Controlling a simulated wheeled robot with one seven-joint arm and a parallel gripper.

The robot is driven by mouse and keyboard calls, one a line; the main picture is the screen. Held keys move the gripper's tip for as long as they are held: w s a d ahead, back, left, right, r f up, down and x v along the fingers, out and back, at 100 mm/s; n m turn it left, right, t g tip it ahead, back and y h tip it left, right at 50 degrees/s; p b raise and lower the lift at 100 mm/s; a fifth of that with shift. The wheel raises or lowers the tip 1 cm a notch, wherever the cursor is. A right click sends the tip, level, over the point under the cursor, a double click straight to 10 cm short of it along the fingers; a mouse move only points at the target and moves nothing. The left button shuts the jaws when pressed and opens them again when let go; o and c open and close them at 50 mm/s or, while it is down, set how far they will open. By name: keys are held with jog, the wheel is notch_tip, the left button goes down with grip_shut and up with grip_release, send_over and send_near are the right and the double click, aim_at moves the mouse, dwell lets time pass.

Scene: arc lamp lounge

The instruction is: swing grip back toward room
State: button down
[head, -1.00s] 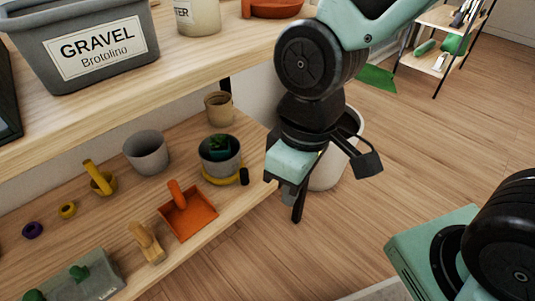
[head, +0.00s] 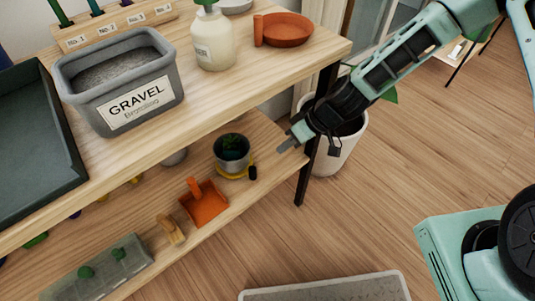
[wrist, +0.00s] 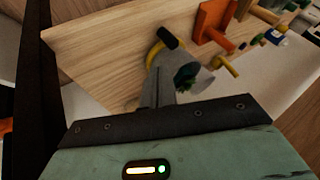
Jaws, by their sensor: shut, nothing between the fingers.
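My gripper (head: 287,144) is at the right end of the wooden shelf unit, just above the right end of the lower board (head: 262,138). It points left, toward a grey pot with a dark green plant (head: 233,160), and is apart from it in the head view. In the wrist view the shut, empty fingers (wrist: 158,88) overlap the same pot (wrist: 198,80). A yellow tool with a black grip (wrist: 163,42) lies by the pot. Open floor (head: 350,225) lies right and in front of the shelf.
An upper board holds a gravel tub (head: 118,85), a white bottle (head: 212,40) and a terracotta dish (head: 287,29). A dark shelf leg (head: 306,172) and a white planter (head: 335,150) stand close to my gripper. An orange scoop (head: 205,205) lies on the lower board.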

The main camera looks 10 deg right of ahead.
jog(key=b+x, duration=0.2)
jog(key=x, duration=0.8)
jog(key=shift+s, duration=0.1)
jog(key=shift+s+a+m+t, duration=0.3)
jog(key=shift+s+a+m, duration=0.1)
jog(key=shift+s, duration=0.2)
jog(key=shift+r, duration=0.15)
